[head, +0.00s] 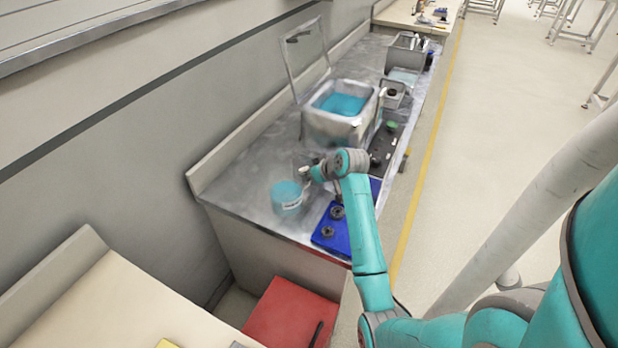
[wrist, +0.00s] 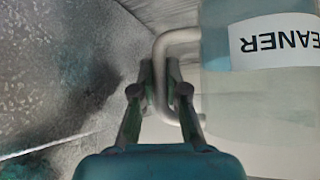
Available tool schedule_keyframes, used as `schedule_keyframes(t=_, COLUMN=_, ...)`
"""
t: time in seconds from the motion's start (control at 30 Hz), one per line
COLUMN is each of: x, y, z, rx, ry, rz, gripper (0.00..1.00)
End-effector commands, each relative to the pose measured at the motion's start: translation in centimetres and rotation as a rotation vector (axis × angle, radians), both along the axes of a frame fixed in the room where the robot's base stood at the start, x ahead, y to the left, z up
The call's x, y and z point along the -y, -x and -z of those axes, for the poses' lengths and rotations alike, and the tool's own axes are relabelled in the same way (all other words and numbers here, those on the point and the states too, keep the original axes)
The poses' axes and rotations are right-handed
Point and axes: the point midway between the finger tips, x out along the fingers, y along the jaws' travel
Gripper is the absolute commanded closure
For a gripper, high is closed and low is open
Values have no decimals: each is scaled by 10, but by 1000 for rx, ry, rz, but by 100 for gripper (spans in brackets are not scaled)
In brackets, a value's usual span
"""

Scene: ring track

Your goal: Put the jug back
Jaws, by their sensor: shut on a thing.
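The jug (head: 288,199) is a pale, see-through vessel with teal liquid and a white label, at the left part of the metal counter in the head view. In the wrist view the jug (wrist: 262,95) fills the right side, its "CLEANER" label upside down. My gripper (wrist: 160,75) is shut on the jug's grey handle (wrist: 160,60), with one finger on each side of it. In the head view my gripper (head: 306,173) is beside the jug's upper right. I cannot tell whether the jug's base touches the counter.
A metal tank of blue liquid (head: 363,120) with a raised lid stands behind my gripper. A blue mat (head: 328,232) with metal parts lies right of the jug. A red box (head: 290,315) is below the counter's near end. Bare counter (head: 235,186) lies left of the jug.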

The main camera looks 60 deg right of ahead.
Motion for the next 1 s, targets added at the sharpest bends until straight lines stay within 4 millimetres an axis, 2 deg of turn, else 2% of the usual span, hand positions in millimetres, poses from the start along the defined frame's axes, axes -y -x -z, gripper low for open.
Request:
schedule_keyframes(t=0.1, x=0, y=0, z=9, rx=2, ry=0, rz=1, gripper=100)
schedule_keyframes(t=0.43, x=0, y=0, z=11, rx=3, ry=0, rz=1, gripper=100)
schedule_keyframes(t=0.47, x=0, y=0, z=12, rx=0, ry=-1, rz=1, gripper=83)
schedule_keyframes(t=0.5, x=0, y=0, z=12, rx=0, ry=0, rz=0, gripper=73)
schedule_keyframes(t=0.53, x=0, y=0, z=12, rx=0, ry=0, rz=0, gripper=65)
schedule_keyframes(t=0.57, x=0, y=0, z=12, rx=0, ry=0, rz=0, gripper=62)
schedule_keyframes(t=0.83, x=0, y=0, z=11, rx=1, ry=1, rz=1, gripper=62)
schedule_keyframes(t=1.0, x=-1, y=7, z=2, rx=3, ry=2, rz=1, gripper=62)
